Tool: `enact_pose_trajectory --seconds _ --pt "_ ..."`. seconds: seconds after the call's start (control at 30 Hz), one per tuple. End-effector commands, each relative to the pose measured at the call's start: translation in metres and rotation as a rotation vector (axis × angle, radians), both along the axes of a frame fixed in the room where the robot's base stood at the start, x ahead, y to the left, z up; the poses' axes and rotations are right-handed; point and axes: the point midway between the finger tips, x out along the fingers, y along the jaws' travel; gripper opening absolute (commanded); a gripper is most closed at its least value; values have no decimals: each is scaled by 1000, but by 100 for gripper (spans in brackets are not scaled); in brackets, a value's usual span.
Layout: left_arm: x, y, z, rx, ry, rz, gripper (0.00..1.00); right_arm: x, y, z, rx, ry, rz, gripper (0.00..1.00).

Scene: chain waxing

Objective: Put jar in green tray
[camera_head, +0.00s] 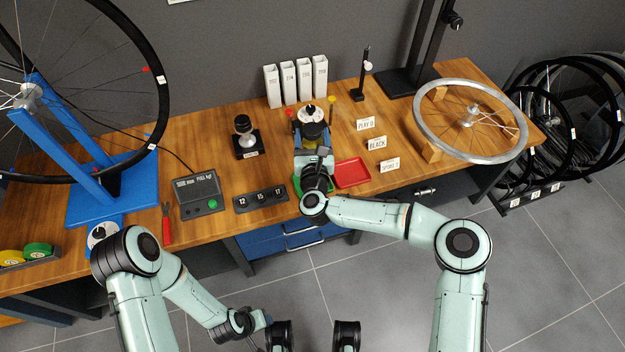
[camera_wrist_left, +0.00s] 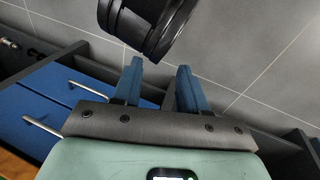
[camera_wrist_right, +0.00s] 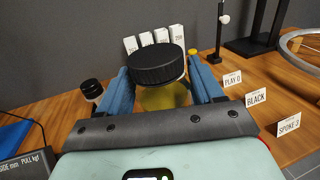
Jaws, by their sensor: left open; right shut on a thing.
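The jar (camera_wrist_right: 163,97) has a wide black lid and amber-yellow contents. It is upright between the fingers of my right gripper (camera_wrist_right: 160,85), which is shut on it. In the head view my right gripper (camera_head: 313,140) is over the middle of the bench, beyond the green tray (camera_head: 297,184). My right arm hides most of that tray, and only a green edge shows. My left gripper (camera_wrist_left: 160,75) is open and empty, low in front of the bench.
A red tray (camera_head: 351,173) lies right of the green one. White boxes (camera_head: 288,82) stand behind the jar, and label cards (camera_head: 377,143) stand to the right. A numbered block (camera_head: 262,198) and a grey gauge (camera_head: 198,194) lie left. A wheel (camera_head: 470,120) rests at the right.

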Motion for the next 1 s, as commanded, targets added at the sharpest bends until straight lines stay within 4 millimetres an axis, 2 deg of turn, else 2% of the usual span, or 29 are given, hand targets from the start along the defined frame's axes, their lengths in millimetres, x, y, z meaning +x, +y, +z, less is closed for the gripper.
enact_pose_trajectory --seconds 0.03,0.3,0.4,0.67,0.8,0.9,1.0 --pt "5 3 -6 6 -12 6 43 0 0 -20 -1 6 -1 30" --pt "27 14 -22 36 -71 30 43 0 0 -87 0 2 -1 30" --pt "33 17 -25 43 -85 35 43 0 -1 -101 0 0 -2 30" --pt "38 20 -29 51 -98 42 43 0 -1 -119 1 0 -2 30" --pt "41 24 -37 58 -103 48 43 0 -1 -145 0 2 -2 30" --pt "30 26 -47 57 -65 49 43 0 -1 -161 0 1 -1 30" --pt "25 26 -50 57 -50 48 43 0 -1 -167 1 0 -2 30"
